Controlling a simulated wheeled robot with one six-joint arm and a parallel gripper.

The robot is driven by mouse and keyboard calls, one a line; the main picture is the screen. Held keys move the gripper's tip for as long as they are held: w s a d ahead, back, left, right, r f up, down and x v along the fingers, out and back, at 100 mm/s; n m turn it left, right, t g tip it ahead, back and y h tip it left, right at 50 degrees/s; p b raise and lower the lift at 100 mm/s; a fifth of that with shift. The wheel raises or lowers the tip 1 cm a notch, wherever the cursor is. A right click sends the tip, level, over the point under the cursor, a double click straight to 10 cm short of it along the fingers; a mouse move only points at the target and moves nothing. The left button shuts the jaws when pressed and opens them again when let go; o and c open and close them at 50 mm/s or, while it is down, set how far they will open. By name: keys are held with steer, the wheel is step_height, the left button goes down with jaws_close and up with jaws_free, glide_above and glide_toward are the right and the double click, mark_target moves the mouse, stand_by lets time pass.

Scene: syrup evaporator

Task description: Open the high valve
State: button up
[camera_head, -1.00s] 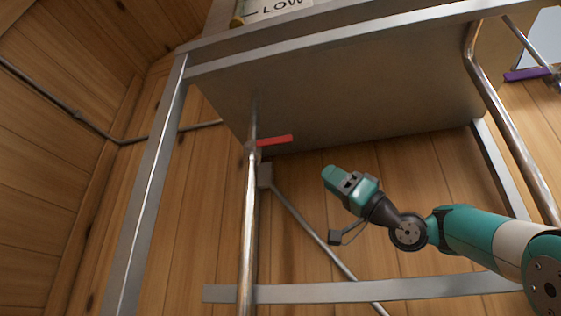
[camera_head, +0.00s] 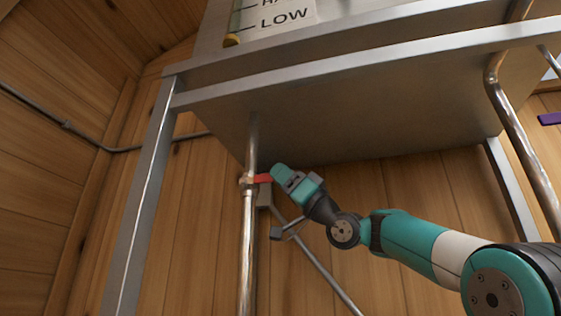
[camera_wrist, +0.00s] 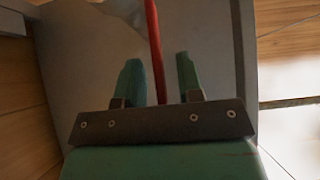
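A red valve handle (camera_head: 263,178) sticks out sideways, to the right, from a vertical metal pipe (camera_head: 247,235) under the steel tank. My gripper (camera_head: 277,172) is at the handle's outer end and hides part of it in the head view. In the wrist view the red handle (camera_wrist: 155,50) runs between the two green fingers (camera_wrist: 160,80). The fingers are apart, with a gap on each side of the handle. The gripper is open around the handle and not closed on it.
The steel tank (camera_head: 350,125) is just above my gripper, with a gauge marked LOW (camera_head: 283,18) on its front. A metal frame leg (camera_head: 140,205) stands at left. A second pipe (camera_head: 515,130) with a purple handle (camera_head: 550,118) is at right. A diagonal pipe (camera_head: 325,275) runs below.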

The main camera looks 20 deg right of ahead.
steer(key=shift+w+a+r, duration=0.25)
steer(key=shift+a+r, duration=0.1)
jaws_close()
steer(key=shift+s+f, duration=0.1)
